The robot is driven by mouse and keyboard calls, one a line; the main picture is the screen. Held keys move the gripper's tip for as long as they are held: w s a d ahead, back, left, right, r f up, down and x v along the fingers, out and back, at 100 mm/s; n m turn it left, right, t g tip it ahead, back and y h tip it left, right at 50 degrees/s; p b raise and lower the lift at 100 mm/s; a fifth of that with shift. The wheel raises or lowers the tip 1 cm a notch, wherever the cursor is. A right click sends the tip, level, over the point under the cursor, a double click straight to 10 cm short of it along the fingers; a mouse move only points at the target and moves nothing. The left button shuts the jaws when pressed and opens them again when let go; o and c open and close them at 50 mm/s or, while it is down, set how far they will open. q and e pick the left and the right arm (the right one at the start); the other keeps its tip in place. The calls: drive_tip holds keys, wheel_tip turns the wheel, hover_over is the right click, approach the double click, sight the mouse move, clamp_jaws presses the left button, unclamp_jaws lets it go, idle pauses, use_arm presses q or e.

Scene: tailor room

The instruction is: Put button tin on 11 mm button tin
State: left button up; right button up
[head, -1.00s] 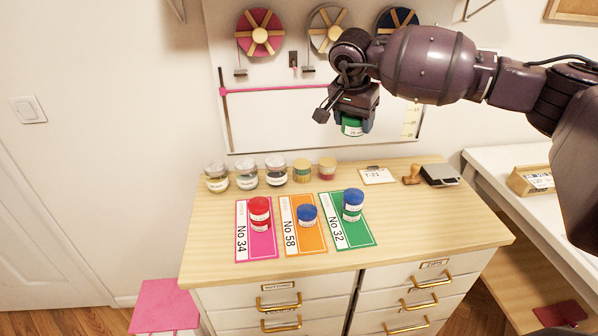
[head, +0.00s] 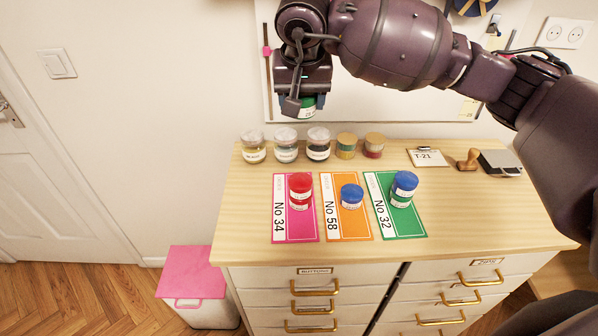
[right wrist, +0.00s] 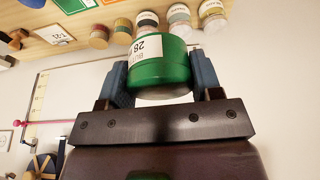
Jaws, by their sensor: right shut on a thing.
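My right gripper (head: 308,106) is shut on a green button tin (right wrist: 160,75) with a white label reading 28. It holds the tin in the air in front of the wall, above the back of the cabinet top. Two red tins (head: 300,184) are stacked on the pink No 34 mat (head: 280,230). One blue tin (head: 351,194) stands alone on the orange No 58 mat (head: 345,228). The small size labels are unreadable, so I cannot tell which is 11 mm. My left gripper is out of view.
Several jars and tins stand in a row at the back, such as a clear-lidded jar (head: 286,147) and a wooden-lidded one (head: 346,147). A T-21 card (head: 427,158), stamp (head: 468,160) and ink pad (head: 500,163) lie at the right. The cabinet top's (head: 250,200) left part is bare.

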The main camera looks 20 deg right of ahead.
sight(301, 177)
wheel_tip(301, 177, down, 19)
drive_tip(key=shift+w+r, duration=0.1)
drive_tip(key=shift+r, duration=0.1)
drive_tip(key=o, duration=1)
drive_tip(key=shift+c, duration=0.2)
drive_tip(key=shift+r, duration=0.1)
drive_tip(key=v, duration=1.2)
